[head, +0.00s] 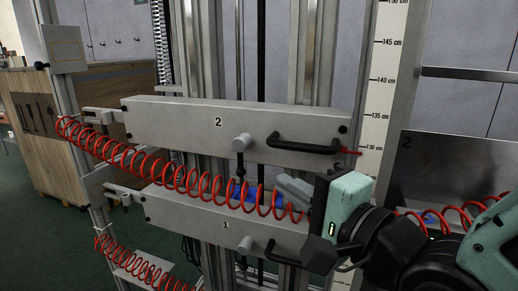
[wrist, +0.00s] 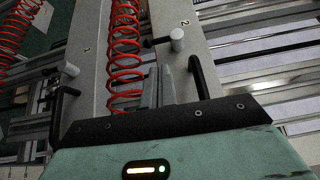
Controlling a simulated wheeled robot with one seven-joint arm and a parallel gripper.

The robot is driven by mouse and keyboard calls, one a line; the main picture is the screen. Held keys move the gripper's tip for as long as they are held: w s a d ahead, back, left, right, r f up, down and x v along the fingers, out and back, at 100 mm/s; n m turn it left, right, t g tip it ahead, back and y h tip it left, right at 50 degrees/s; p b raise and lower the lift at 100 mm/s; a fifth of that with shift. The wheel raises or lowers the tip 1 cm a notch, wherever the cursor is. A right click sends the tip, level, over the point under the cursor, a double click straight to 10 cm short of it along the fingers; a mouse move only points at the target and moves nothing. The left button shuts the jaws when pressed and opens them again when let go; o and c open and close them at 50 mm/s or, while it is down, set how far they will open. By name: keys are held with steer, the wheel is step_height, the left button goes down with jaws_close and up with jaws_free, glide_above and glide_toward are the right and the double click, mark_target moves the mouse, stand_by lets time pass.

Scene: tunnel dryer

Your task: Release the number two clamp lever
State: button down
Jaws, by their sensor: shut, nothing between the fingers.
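The number two clamp lever (head: 240,165) is a short black bar with a rounded end. It hangs down from a pale grey round hub (head: 241,142) on the upper grey beam marked 2 (head: 180,118). In the wrist view the lever (wrist: 155,42) points left from its hub (wrist: 177,40), beyond my fingertips. My gripper (head: 284,183) is shut and empty, to the right of and slightly below the lever, apart from it. Its grey fingers also show in the wrist view (wrist: 160,72). The red coiled hose hides part of the lever's lower end in the head view.
A black bar handle (head: 303,143) is on beam 2, just above my fingers. The lower beam marked 1 (head: 190,225) has its own hub (head: 245,244). A red coiled hose (head: 170,172) crosses in front of the beams. A centimetre scale (head: 382,80) stands at right.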

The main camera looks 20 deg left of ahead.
mark_target(242, 156)
steer(key=p, duration=0.3)
steer(key=shift+a, duration=0.2)
steer(key=p+x, duration=0.2)
steer(key=x, duration=0.5)
steer(key=shift+w+f, duration=0.2)
steer(key=shift+w, duration=0.1)
